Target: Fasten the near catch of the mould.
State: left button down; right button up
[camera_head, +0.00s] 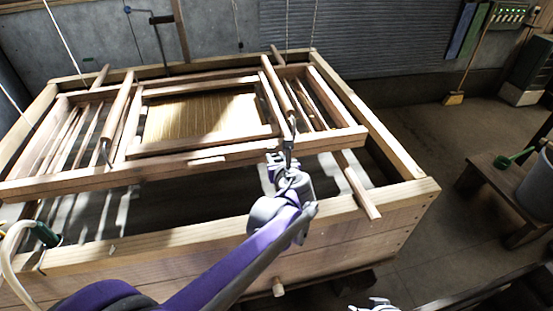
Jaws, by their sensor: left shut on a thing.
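The mould (200,152) is a wooden frame over the vat, with a straw-coloured screen (200,116) in its middle. Two rounded wooden bars, a left one (118,108) and a right one (277,84), run across it from front to back. My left gripper (284,160) is at the mould's near side, right of its middle, by the near end of the right bar. It is shut on a small dark metal piece (289,146), which looks like the near catch. The jaws hide part of it, so I cannot tell its position. My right gripper (372,304) barely shows at the bottom edge; its jaws are unclear.
The wooden vat (398,200) surrounds the mould, and loose poles (358,186) lie across it. Cords (66,45) hang from above. A green-handled tool (46,235) with a pale hose is at the near left. A low bench (490,172) with a bucket (538,190) stands at right.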

pick_arm(q)
jog(key=shift+w+a+r+g+h+p, duration=0.25)
jog(key=shift+w+r+g+h+p, duration=0.25)
jog(key=shift+g, duration=0.7)
jog(key=shift+w, duration=0.15)
jog(key=c, duration=0.8)
grip_release()
jog(key=shift+o, duration=0.2)
jog(key=v, duration=1)
jog(key=shift+s+d+r+p, duration=0.15)
jog(key=shift+s+r+p, duration=0.05)
jog(key=shift+s+p, duration=0.1)
